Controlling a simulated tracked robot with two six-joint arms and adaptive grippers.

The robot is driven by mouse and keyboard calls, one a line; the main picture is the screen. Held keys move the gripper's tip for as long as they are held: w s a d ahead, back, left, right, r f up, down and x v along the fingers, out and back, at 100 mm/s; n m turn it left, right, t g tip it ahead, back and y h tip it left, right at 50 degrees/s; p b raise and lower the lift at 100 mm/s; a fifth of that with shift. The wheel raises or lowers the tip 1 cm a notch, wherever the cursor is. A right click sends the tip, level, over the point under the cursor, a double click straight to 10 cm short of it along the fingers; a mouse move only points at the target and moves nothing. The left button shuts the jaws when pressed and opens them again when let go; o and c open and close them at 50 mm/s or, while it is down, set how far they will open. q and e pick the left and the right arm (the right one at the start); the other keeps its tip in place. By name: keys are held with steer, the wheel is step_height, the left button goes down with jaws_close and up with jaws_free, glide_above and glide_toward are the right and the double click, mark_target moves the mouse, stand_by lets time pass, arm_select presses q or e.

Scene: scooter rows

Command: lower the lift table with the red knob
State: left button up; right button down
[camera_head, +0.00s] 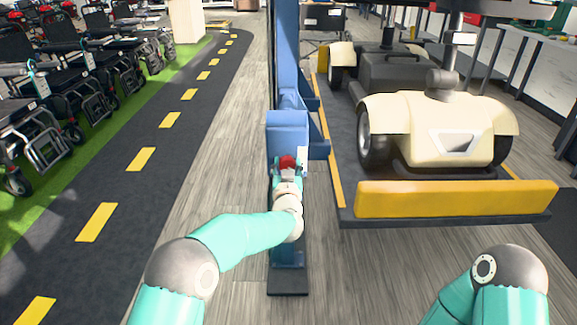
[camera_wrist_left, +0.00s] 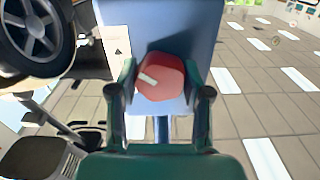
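The red knob (camera_wrist_left: 160,78), with a white mark on its face, sits on the front of a blue control box (camera_head: 287,130) on the blue lift column. In the head view my left gripper (camera_head: 287,172) is at the knob and partly covers it. In the left wrist view its fingers (camera_wrist_left: 160,88) stand on both sides of the knob, very close to it; whether they press on it I cannot tell. The lift table (camera_head: 455,199), with a yellow front edge, is right of the column and bears a cream scooter (camera_head: 440,115). My right gripper is out of view.
A dark lane with yellow dashes (camera_head: 141,159) runs along the left. Several wheelchairs (camera_head: 50,125) stand on green flooring beyond it. Wood-look floor is free between the lane and the column. A white bench (camera_head: 540,75) is at the right.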

arm_select(q)
steer(key=shift+c, duration=1.3)
steer(key=shift+d, duration=0.15)
steer(key=n+b, duration=0.2)
steer(key=shift+f+n, duration=0.15)
steer(key=shift+n, duration=0.25)
steer(key=n+b, duration=0.4)
steer(key=shift+a, duration=0.2)
steer(key=n+b, duration=0.3)
steer(key=n, duration=0.2)
steer(key=shift+f, duration=0.1)
steer(key=n+b, duration=0.3)
steer(key=n, duration=0.1)
steer(key=shift+a+n, duration=0.15)
steer(key=shift+n, duration=0.25)
